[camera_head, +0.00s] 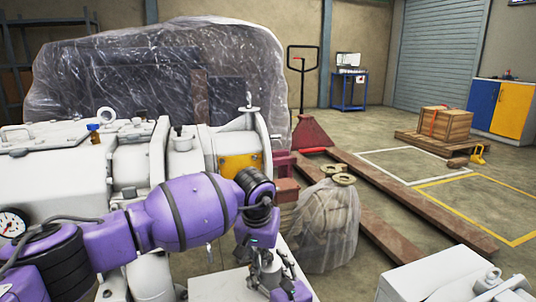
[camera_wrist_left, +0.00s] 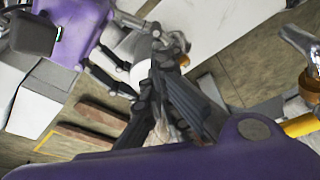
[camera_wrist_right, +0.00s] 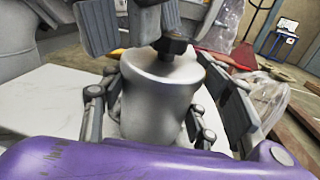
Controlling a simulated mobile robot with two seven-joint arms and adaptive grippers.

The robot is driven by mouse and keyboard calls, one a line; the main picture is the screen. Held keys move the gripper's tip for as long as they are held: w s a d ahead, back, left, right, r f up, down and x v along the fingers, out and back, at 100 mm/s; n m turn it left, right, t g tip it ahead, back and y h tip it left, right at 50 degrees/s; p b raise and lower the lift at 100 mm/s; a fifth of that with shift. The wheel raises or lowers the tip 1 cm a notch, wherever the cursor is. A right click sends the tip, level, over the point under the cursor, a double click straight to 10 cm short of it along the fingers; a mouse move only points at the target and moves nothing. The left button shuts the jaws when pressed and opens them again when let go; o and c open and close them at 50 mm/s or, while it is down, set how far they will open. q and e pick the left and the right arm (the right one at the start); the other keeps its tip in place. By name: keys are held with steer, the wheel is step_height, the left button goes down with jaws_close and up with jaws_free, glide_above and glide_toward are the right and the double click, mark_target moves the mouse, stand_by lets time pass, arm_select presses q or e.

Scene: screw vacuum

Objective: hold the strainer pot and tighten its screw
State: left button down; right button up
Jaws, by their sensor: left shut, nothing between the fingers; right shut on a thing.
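The strainer pot (camera_wrist_right: 160,100) is a grey metal cylinder, upright in the right wrist view, with a dark screw knob (camera_wrist_right: 171,45) on top. My right gripper (camera_wrist_right: 165,78) is shut on the pot, its fingers on either side. My left gripper (camera_wrist_left: 165,48) is shut and empty. In the left wrist view its fingertips are close to the pot (camera_wrist_left: 140,72), and its dark finger pads also show at the top of the right wrist view, close to the knob. I cannot tell whether they touch the knob. In the head view my left arm hides part of this area.
White machinery (camera_head: 130,160) with a pressure gauge (camera_head: 12,223) fills the left. A pale work surface (camera_wrist_right: 45,100) lies beside the pot. A plastic-wrapped object (camera_head: 325,225) and a red pallet jack (camera_head: 308,130) stand behind. The floor at the right is mostly open.

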arm_select(q)
steer(key=shift+w+r, duration=0.15)
steer(key=shift+w, duration=0.05)
steer(key=shift+s+a, duration=0.1)
steer(key=shift+s, duration=0.05)
steer(key=shift+s+a, duration=0.1)
steer(key=shift+s, duration=0.15)
step_height(320, 180, up, 6)
steer(key=shift+f, duration=0.1)
stand_by(0.6)
steer(key=shift+s, duration=0.1)
steer(key=shift+s+d+f, duration=0.1)
steer(key=shift+d+f, duration=0.25)
steer(key=shift+f, duration=0.65)
steer(key=shift+s+d+f, duration=0.1)
steer(key=shift+d+f, duration=0.25)
steer(key=shift+f, duration=0.7)
steer(key=shift+d+f, duration=0.35)
steer(key=shift+f, duration=0.65)
